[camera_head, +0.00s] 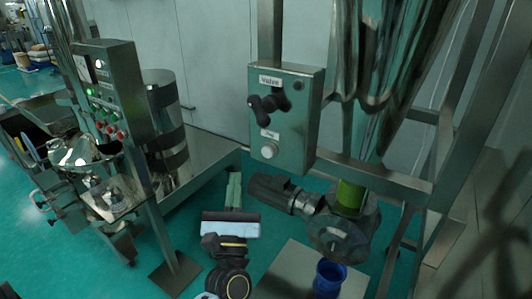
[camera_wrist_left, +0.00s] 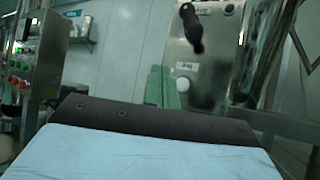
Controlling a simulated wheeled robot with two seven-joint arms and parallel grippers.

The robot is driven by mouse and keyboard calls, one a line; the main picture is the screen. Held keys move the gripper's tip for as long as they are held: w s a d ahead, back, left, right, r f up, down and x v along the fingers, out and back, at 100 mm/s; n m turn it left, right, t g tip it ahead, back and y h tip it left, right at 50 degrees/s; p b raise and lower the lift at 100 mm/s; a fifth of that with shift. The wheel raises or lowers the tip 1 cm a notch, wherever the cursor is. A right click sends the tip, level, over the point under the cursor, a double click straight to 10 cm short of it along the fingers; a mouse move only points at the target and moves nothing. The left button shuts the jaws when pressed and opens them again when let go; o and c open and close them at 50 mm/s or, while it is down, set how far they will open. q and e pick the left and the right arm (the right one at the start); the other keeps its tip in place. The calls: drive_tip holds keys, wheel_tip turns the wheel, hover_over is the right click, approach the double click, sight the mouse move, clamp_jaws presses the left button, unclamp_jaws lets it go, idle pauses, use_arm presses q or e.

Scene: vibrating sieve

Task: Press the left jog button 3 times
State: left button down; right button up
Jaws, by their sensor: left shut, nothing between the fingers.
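The grey valve box (camera_head: 290,125) stands in the middle of the head view, with a black knob (camera_head: 268,104) on its front. Below the knob are a small label and a round white button (camera_head: 269,150), likely the jog button. The button also shows in the left wrist view (camera_wrist_left: 183,84), just right of my fingers. My left gripper (camera_head: 234,176) is shut and empty, its greenish fingers pointing toward the scene, below and left of the button in the head view. It appears apart from the button. My right gripper is not in view.
A control panel (camera_head: 110,95) with green and red buttons stands at the left on a post. A motor and valve (camera_head: 340,235) sit below the box at the right. A blue container (camera_head: 329,278) stands at the bottom. Steel frame bars cross the right side.

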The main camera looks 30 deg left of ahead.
use_arm(q)
drive_tip(key=b, duration=0.2)
approach(263, 148)
wheel_tip(263, 148, up, 4)
drive_tip(key=w+a, duration=0.2)
drive_tip(key=a, duration=0.1)
drive_tip(key=shift+w+d+f, duration=0.15)
drive_tip(key=shift+w+d, duration=0.05)
drive_tip(key=shift+w, duration=0.25)
drive_tip(key=shift+w, duration=0.1)
idle(1.3)
drive_tip(key=shift+w+b, duration=0.35)
drive_tip(key=shift+b, duration=0.1)
drive_tip(key=shift+w+d+b, duration=0.1)
drive_tip(key=shift+w+b, duration=0.25)
drive_tip(key=shift+w, duration=0.1)
idle(0.5)
idle(0.4)
drive_tip(key=shift+s, duration=0.95)
